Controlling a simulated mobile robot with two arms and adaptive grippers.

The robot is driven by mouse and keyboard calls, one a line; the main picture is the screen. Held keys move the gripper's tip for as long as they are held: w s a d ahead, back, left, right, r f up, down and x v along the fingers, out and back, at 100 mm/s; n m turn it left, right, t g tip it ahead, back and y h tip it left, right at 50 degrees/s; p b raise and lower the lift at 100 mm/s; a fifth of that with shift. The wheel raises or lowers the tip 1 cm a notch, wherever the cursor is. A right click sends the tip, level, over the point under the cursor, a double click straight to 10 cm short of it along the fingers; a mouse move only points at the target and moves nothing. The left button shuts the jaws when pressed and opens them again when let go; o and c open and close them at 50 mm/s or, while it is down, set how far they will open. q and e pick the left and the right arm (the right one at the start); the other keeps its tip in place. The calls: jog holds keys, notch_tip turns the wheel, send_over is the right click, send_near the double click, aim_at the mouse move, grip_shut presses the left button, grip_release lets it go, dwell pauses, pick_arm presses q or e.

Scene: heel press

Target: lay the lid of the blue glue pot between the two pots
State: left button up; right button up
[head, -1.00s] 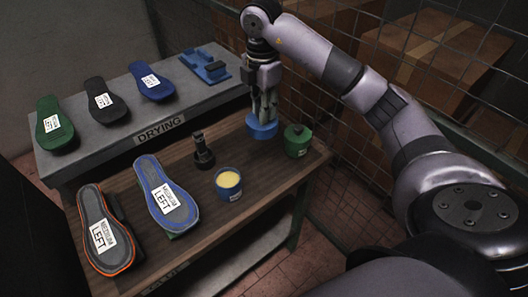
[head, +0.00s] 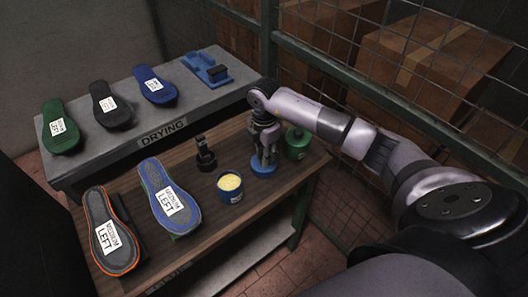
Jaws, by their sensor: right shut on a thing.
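The blue glue pot (head: 231,194) stands open on the wooden table, with pale yellow glue showing in it. The green pot (head: 298,147) stands to its right with its green lid on, partly behind my right arm. My right gripper (head: 265,160) points down between the two pots and is shut on the blue lid (head: 263,170). The lid is at or very near the table top; I cannot tell whether it touches. My left gripper is not in view.
A dark upright tool (head: 205,155) stands behind the blue pot. Two soles, orange-edged (head: 114,259) and blue (head: 158,184), lie at the table's left. Behind is the grey drying bench (head: 110,150) with several soles and a blue holder (head: 205,67). A wire mesh fence (head: 400,60) bounds the right.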

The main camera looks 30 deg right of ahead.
jog(key=o, duration=0.9)
jog(key=shift+f, duration=0.1)
jog(key=shift+c, duration=0.2)
jog(key=shift+r, duration=0.3)
notch_tip(320, 180, up, 12)
jog(key=b, duration=0.3)
jog(key=shift+s+f, duration=0.1)
jog(key=shift+f, duration=0.1)
